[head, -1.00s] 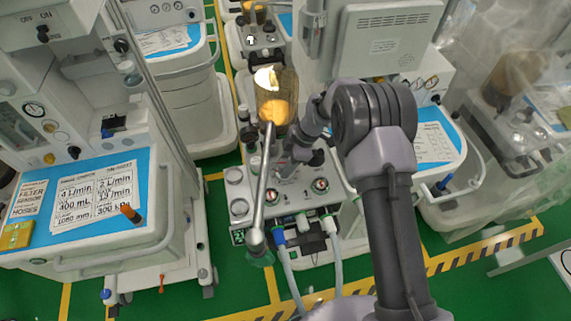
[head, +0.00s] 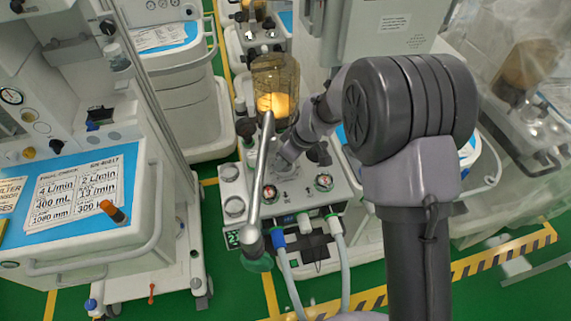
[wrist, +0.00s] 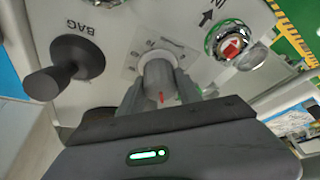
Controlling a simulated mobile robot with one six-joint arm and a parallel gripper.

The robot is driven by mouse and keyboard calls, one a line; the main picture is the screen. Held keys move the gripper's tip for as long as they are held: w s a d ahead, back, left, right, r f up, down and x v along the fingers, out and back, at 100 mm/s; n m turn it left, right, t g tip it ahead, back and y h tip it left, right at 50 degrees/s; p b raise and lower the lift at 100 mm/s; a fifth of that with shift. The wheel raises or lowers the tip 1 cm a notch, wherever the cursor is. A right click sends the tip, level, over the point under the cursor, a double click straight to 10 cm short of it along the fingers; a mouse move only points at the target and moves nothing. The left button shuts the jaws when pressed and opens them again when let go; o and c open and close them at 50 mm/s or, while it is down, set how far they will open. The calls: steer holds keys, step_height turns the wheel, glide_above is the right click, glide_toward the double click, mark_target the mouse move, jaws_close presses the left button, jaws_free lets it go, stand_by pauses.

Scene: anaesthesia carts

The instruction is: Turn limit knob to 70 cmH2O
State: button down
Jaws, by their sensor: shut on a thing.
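The limit knob (wrist: 157,78) is a grey round knob with a red pointer mark on its near side in the wrist view. It sits on a white panel with a small printed scale around it, whose numerals are too small to read surely. My gripper (wrist: 158,90) has one finger on each side of the knob and is shut on it. In the head view my gripper (head: 280,162) reaches down to the top panel of the middle cart (head: 300,205); the knob cannot be made out there.
A dark lever labelled BAG (wrist: 75,65) stands left of the knob. In the head view, an amber canister (head: 274,85) and a long metal tube (head: 262,175) stand close left of my arm.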

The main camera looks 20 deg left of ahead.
steer(key=c, duration=2.2)
jaws_free()
steer(key=shift+m+t+h, duration=0.3)
steer(key=shift+m+t, duration=0.3)
steer(key=shift+m, duration=0.9)
steer(key=c, duration=2.2)
jaws_free()
steer(key=c, duration=2.2)
jaws_free()
steer(key=c, duration=0.8)
jaws_free()
steer(key=p+v, duration=0.5)
steer(key=v, duration=1.2)
steer(key=shift+s+a+r, duration=0.1)
steer(key=shift+r, duration=0.2)
